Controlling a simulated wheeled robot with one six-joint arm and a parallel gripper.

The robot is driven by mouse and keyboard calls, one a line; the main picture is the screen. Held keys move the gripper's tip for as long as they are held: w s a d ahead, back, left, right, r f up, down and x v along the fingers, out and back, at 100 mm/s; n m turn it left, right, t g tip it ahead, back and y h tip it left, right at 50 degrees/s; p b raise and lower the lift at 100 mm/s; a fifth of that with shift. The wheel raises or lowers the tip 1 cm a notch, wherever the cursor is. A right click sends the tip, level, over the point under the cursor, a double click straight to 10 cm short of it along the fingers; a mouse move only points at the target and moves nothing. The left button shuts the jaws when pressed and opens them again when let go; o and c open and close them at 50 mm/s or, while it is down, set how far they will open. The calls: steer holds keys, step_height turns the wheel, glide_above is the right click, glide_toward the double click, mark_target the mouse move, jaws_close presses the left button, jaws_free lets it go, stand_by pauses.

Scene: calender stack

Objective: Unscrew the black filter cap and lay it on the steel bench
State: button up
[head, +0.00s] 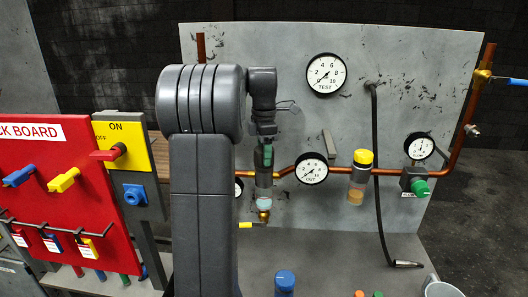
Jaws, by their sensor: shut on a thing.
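My gripper (265,160) points down over the filter body (264,190), a clear-grey cylinder with a brass fitting at its bottom on the copper pipe line. It is shut at the top of this filter, where the black filter cap sits; the jaws hide most of the cap, and I cannot tell whether its thread is engaged. The steel bench (335,255) is the grey surface below the panel.
A yellow-capped filter (362,175), gauges (311,169) and a green knob (420,187) line the pipe to the right. A black hose (376,190) hangs to the bench. A blue-topped item (285,281) stands in front; a red lock board (70,195) is left. The middle-right bench is fairly clear.

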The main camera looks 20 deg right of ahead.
steer(key=shift+f+n, duration=0.15)
steer(key=shift+n, duration=0.65)
steer(key=shift+n, duration=1.1)
steer(key=o, duration=1.1)
steer(key=shift+c, duration=0.2)
